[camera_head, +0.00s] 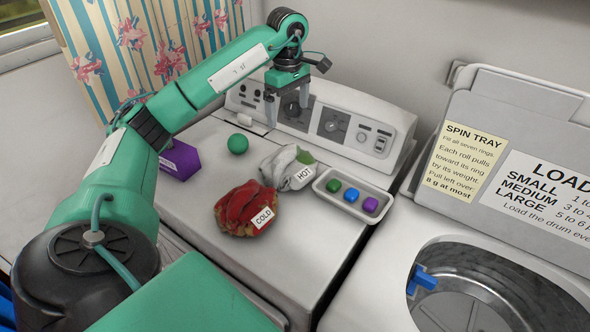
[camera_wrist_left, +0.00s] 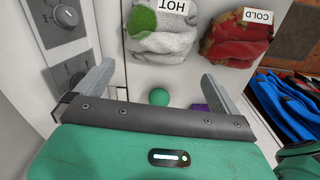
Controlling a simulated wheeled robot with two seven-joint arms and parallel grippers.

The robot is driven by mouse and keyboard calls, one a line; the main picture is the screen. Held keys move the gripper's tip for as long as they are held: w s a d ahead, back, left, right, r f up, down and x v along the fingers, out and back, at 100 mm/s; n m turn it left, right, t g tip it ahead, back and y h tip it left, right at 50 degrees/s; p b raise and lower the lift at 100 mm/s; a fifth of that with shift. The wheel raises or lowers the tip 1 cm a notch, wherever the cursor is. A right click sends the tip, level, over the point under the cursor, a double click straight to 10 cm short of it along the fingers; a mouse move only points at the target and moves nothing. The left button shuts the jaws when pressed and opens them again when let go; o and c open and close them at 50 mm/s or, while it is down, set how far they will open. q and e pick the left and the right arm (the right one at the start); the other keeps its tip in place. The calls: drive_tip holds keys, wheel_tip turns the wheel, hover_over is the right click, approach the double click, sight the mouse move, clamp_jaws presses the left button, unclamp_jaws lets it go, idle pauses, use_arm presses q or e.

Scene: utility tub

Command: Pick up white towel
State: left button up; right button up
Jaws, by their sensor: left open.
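The white towel (camera_head: 279,163) lies crumpled on top of the white machine, with a green patch and a tag reading HOT. In the left wrist view the white towel (camera_wrist_left: 175,45) is at the top, beyond the fingertips. My left gripper (camera_head: 288,114) is open and empty, pointing down in front of the dial panel. It is above and behind the towel, apart from it. Its two spread fingers show in the left wrist view (camera_wrist_left: 157,74). A red towel (camera_head: 240,207) tagged COLD lies in front of the white one. My right gripper is not in view.
A green ball (camera_head: 238,144) and a purple box (camera_head: 180,157) lie left of the towels. A tray (camera_head: 325,186) with green, blue and purple blocks stands right. The control panel (camera_head: 330,125) rises behind. An open drum (camera_head: 470,306) is at lower right.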

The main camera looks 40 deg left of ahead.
use_arm(q)
drive_tip(key=p, duration=0.1)
hover_over(289, 150)
wheel_tip(289, 150, down, 8)
drive_tip(key=shift+w+a+f, duration=0.1)
drive_tip(key=shift+w, duration=0.05)
drive_tip(key=shift+f, duration=0.35)
drive_tip(key=shift+f+p, duration=0.25)
drive_tip(key=shift+p, duration=0.2)
wheel_tip(289, 150, down, 3)
drive_tip(key=shift+f+p, duration=0.1)
drive_tip(key=shift+p, duration=0.55)
drive_tip(key=shift+f, duration=0.7)
drive_tip(key=shift+c, duration=0.7)
drive_tip(key=c, duration=1.2)
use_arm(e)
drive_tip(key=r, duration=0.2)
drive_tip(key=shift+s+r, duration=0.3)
use_arm(q)
drive_tip(key=shift+r, duration=0.1)
drive_tip(key=shift+c, duration=0.2)
